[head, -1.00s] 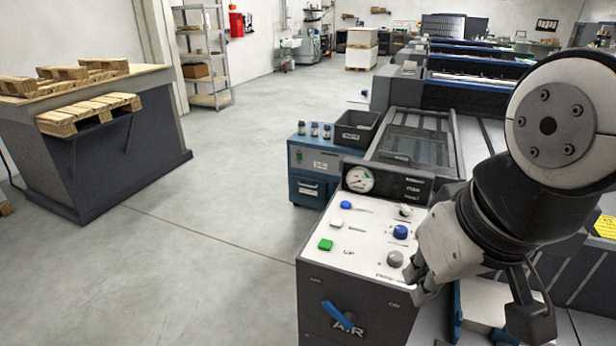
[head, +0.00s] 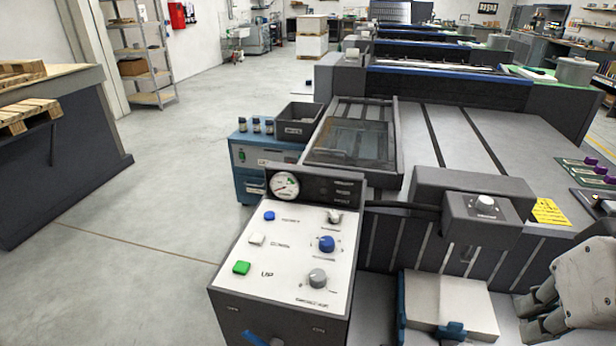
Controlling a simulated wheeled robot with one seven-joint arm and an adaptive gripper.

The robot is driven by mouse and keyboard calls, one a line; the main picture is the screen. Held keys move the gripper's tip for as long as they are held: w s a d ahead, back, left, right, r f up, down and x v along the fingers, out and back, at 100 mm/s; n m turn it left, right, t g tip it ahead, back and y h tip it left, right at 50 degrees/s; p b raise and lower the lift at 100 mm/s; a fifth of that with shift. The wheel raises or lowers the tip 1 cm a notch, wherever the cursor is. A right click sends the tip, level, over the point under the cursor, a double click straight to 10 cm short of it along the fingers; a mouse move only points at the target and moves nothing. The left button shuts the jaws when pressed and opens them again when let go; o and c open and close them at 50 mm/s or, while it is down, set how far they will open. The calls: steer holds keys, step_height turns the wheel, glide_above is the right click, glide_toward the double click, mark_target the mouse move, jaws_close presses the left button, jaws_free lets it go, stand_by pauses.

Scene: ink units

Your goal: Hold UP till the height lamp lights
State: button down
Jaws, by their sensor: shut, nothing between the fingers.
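The control panel (head: 290,256) has a sloped white face. The green button (head: 241,267) with the label UP beside it is at its lower left. A white button (head: 256,239) marked DOWN and a blue button (head: 269,215) sit above it. I cannot pick out a lit height lamp; the small labels on the dark strip (head: 335,188) at the panel's back are too small to read. My gripper (head: 529,314) is at the lower right edge, shut and empty, well to the right of the panel. Nothing covers the UP button.
Knobs (head: 318,277) line the panel's right side, and a round gauge (head: 284,185) stands behind. A pale stack (head: 450,302) with blue clamps lies between panel and gripper. A dark box with a knob (head: 480,209) juts above it. Floor at left is clear.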

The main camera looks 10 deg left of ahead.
steer(key=w+a+f+n+t+p, duration=0.1)
steer(key=w+a+n+p, duration=0.1)
steer(key=w+a+n, duration=0.55)
steer(key=w+a+f+n+p, duration=0.2)
steer(key=w+a+n, duration=0.3)
steer(key=w+a, duration=0.5)
steer(key=a+f+n+y, duration=0.2)
steer(key=a+n, duration=0.1)
steer(key=a, duration=0.5)
steer(key=w+a+f+n+g+y+p, duration=0.1)
steer(key=a+f+n+y, duration=0.2)
steer(key=a, duration=0.5)
steer(key=w+a+f+n+y+p, duration=0.1)
steer(key=a+f+n+y, duration=0.1)
steer(key=a, duration=0.6)
steer(key=shift+a+f+n+g+y, duration=0.25)
steer(key=shift+a+n+g+y, duration=0.1)
steer(key=shift+n+y, duration=0.5)
